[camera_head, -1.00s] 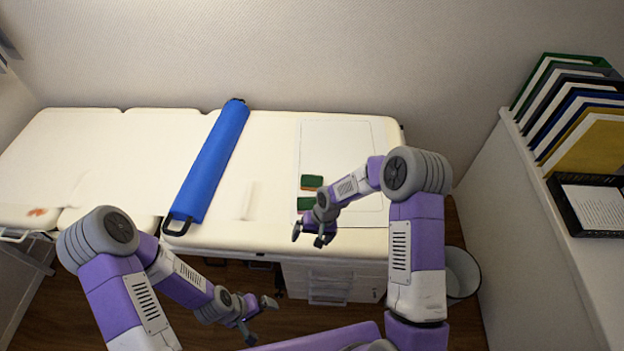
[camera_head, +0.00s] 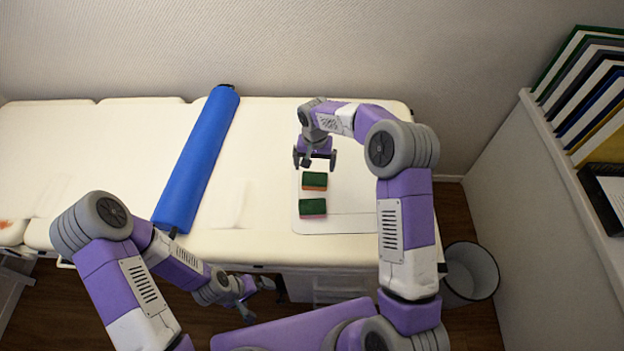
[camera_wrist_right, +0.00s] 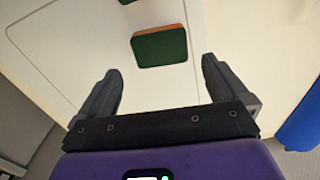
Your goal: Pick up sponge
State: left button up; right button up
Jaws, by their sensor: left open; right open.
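Two green-topped sponges lie on a white board (camera_head: 350,222) on the bed. The farther sponge (camera_head: 314,181) has an orange underside; the nearer sponge (camera_head: 312,208) has a pinkish one. My right gripper (camera_head: 315,163) is open and empty, just beyond the farther sponge. In the right wrist view, a green sponge with an orange edge (camera_wrist_right: 160,47) lies ahead of the open fingers (camera_wrist_right: 160,90), apart from them. A sliver of another sponge shows at that view's top edge. My left gripper (camera_head: 262,290) is open and empty, low in front of the bed.
A long blue roll (camera_head: 197,160) lies across the bed (camera_head: 110,150), left of the board. A wall stands behind the bed. A bin (camera_head: 470,272) is on the floor at the right, and a shelf with binders (camera_head: 590,95) is further right.

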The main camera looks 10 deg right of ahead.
aim_at(315, 178)
jog(key=shift+w+f+b, duration=0.2)
jog(key=shift+f, duration=0.3)
jog(key=shift+w+f+b, duration=0.2)
jog(key=shift+f, duration=0.25)
jog(key=shift+s+f, duration=0.1)
jog(key=shift+f, duration=0.7)
notch_tip(315, 178, down, 6)
jog(key=shift+s+d+r+b, duration=0.15)
jog(key=shift+r+b, duration=0.1)
jog(key=shift+b, duration=0.8)
pick_arm(q)
jog(key=f, duration=0.3)
jog(key=shift+w+f, duration=0.35)
pick_arm(e)
jog(key=c, duration=0.6)
